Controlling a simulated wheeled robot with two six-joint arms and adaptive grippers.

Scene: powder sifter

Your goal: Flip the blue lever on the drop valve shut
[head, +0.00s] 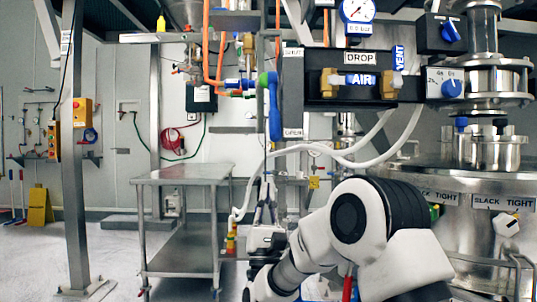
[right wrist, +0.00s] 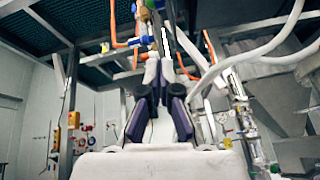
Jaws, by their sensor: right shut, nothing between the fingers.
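The blue lever (head: 274,108) of the drop valve hangs straight down from its green-capped pivot, left of the black valve box (head: 350,75) marked DROP and AIR. Its lower end is beside the OPEN label (head: 293,132); a label that seems to read SHUT (head: 293,52) is above. My right gripper (head: 265,185) points up below the lever, apart from it in the picture, shut and empty. Its fingers (right wrist: 158,72) also show in the right wrist view, pointing up towards the pipes. I cannot clearly make out the lever there. My left gripper is not in view.
White hoses (head: 340,152) curve across just right of my right gripper. Orange pipes (head: 207,50) run left of the lever. A steel table (head: 185,174) stands behind to the left. A large steel vessel (head: 480,185) is at the right.

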